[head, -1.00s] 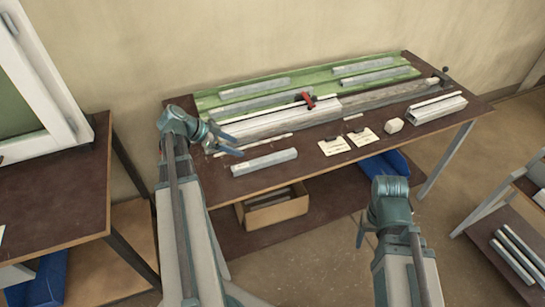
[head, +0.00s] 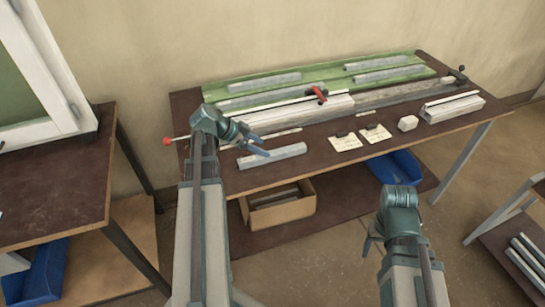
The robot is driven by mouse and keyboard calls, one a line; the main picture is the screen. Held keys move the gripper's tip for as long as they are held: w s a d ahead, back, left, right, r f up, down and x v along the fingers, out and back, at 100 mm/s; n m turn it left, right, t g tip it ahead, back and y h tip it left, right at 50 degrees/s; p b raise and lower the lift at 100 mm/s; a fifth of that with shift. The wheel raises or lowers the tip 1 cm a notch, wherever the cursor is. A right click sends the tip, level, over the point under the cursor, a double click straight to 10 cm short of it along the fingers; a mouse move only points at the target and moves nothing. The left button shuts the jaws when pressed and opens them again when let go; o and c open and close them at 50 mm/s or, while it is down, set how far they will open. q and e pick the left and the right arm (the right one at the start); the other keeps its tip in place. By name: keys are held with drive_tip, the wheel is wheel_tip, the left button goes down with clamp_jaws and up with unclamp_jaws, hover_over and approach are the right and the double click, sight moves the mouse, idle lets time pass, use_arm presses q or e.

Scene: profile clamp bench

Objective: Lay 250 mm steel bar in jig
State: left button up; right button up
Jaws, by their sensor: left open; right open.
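A grey steel bar (head: 280,155) lies on the brown bench top near its front edge. Several similar bars, such as one (head: 264,82), lie on a green tray (head: 330,71) at the back; I cannot read any lengths. The jig (head: 385,97) runs along the bench, with a pale profile (head: 290,115) at its left part and a red clamp handle (head: 319,94). My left gripper (head: 257,143) is open and empty, at the left part of the front bar; I cannot tell whether it touches. My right gripper (head: 372,242) is open and empty, in front of the bench.
A red-knobbed rod (head: 167,141) sticks out left. A cardboard box (head: 280,205) and a blue bin (head: 393,173) are below.

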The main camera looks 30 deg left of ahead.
sight(273, 153)
use_arm(q)
drive_tip(key=b+x, duration=0.3)
drive_tip(key=x, duration=0.2)
drive_tip(key=shift+s+f+b, duration=0.2)
drive_tip(key=shift+b, duration=0.2)
drive_tip(key=shift+w, duration=0.15)
clamp_jaws()
drive_tip(key=shift+r, duration=0.1)
